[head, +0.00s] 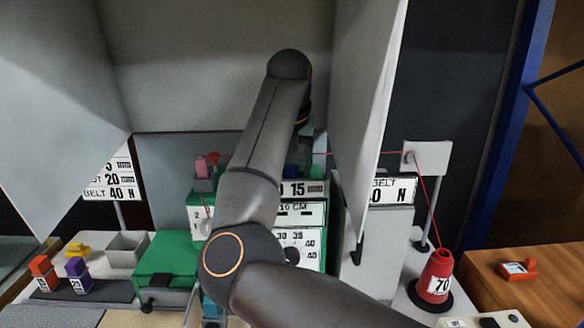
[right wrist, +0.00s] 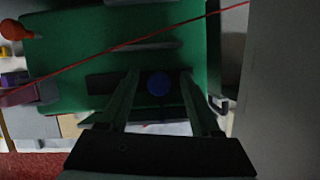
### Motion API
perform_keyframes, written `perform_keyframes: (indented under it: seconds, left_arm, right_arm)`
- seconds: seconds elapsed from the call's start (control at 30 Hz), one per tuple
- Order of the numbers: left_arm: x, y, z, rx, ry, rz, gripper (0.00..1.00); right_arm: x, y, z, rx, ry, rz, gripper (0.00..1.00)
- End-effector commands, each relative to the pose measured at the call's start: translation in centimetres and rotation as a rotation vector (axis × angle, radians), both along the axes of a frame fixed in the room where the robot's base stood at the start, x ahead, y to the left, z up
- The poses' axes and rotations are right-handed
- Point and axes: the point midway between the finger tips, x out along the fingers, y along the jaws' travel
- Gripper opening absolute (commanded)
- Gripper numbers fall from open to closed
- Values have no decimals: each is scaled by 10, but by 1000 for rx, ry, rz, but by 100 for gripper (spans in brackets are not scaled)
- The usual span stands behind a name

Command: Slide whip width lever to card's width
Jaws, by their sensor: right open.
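A green machine (head: 195,215) stands at the centre, partly hidden behind my right arm. On its front are a white "15" scale (head: 302,189), a card reading "10 CM" (head: 300,212) and a dial plate marked 30, 35, 40 (head: 298,245). My right gripper (right wrist: 158,73) is open in the right wrist view. Its two fingers stand on either side of a round blue knob (right wrist: 158,84) in front of a dark slot on the green face; contact cannot be told. Whether this knob is the whip width lever is unclear. In the head view my right arm hides it. My left gripper is not visible.
Grey panels (head: 365,90) flank the machine. A red thread (head: 425,190) runs from a red cone (head: 436,278) over a post to the machine, and crosses the right wrist view. Orange and purple weights (head: 77,275), a grey bin (head: 128,249) and a green box (head: 168,262) stand left.

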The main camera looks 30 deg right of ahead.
Motion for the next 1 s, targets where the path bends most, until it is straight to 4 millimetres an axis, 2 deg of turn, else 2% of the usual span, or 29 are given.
perform_keyframes:
  seconds: [0.3,0.87,1.0]
  left_arm:
    - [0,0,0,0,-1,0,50]
    - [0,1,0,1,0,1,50]
    - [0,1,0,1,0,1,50]
  right_arm:
    - [1,-1,-3,0,0,0,64]
    - [1,-1,-3,0,0,0,3]
    - [1,-1,-3,0,0,0,0]
